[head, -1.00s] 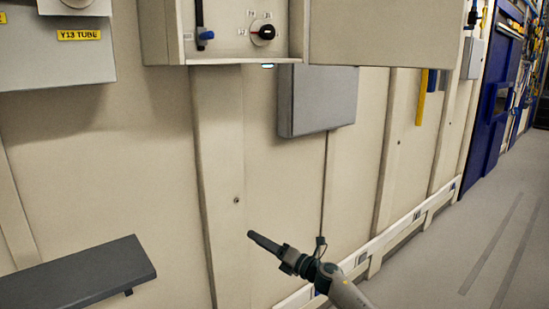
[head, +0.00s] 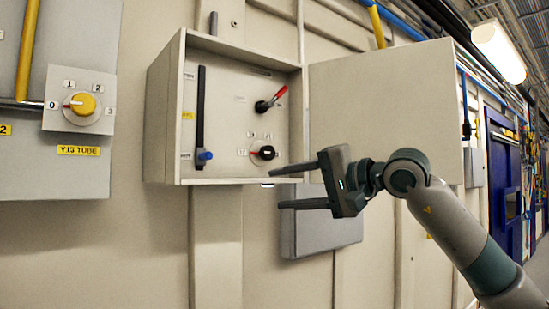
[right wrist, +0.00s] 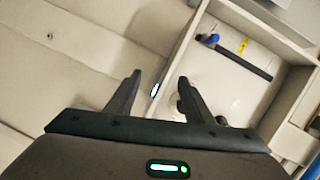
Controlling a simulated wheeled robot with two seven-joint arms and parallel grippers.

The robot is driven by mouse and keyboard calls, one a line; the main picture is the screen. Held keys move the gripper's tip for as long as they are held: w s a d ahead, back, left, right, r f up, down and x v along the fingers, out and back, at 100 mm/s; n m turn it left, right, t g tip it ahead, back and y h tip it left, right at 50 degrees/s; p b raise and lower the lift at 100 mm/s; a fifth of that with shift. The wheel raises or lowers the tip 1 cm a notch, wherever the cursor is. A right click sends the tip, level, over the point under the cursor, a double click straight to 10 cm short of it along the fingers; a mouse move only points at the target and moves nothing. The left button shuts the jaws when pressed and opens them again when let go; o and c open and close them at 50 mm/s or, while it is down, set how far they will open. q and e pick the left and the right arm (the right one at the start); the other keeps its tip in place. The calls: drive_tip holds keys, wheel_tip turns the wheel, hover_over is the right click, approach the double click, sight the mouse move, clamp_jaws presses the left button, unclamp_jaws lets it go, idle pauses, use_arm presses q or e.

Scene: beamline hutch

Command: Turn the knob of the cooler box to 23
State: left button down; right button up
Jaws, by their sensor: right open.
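The cooler box (head: 165,110) is an open cream wall box with its door (head: 385,105) swung out to the right. Its black knob (head: 264,153) with a dial of small numbers sits low on the back panel; the numbers are too small to read surely. My right gripper (head: 298,187) is open and empty, just below and right of the knob, in front of the box's lower right corner. In the right wrist view its fingers (right wrist: 157,82) are spread, and the right finger hides part of the box's lower edge. My left gripper is not in view.
A red-handled lever (head: 272,99) is above the knob. A dark vertical slider with a blue end (head: 204,155) is at its left. A grey panel with a yellow 0-to-3 knob (head: 83,104) hangs further left. A grey box (head: 310,240) is below.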

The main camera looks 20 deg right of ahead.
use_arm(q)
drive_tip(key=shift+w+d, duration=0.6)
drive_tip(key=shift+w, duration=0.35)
use_arm(e)
drive_tip(key=s+d+r+n+t+h, duration=0.2)
drive_tip(key=s+d+r+t+h, duration=0.1)
drive_tip(key=s+d+r, duration=0.3)
wheel_tip(320, 180, up, 2)
drive_tip(key=shift+r+n+t+h, duration=0.15)
drive_tip(key=shift+n+t+h, duration=0.15)
drive_tip(key=p, duration=0.3)
approach(271, 152)
drive_tip(key=p+x, duration=0.3)
drive_tip(key=x, duration=0.5)
drive_tip(key=shift+a+r, duration=0.1)
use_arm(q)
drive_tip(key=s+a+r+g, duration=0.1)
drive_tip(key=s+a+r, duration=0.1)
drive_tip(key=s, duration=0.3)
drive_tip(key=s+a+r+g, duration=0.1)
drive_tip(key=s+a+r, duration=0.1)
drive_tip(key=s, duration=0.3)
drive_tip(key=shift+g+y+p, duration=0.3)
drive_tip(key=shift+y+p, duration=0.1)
use_arm(e)
drive_tip(key=shift+w+a, duration=0.2)
drive_tip(key=shift+w, duration=0.45)
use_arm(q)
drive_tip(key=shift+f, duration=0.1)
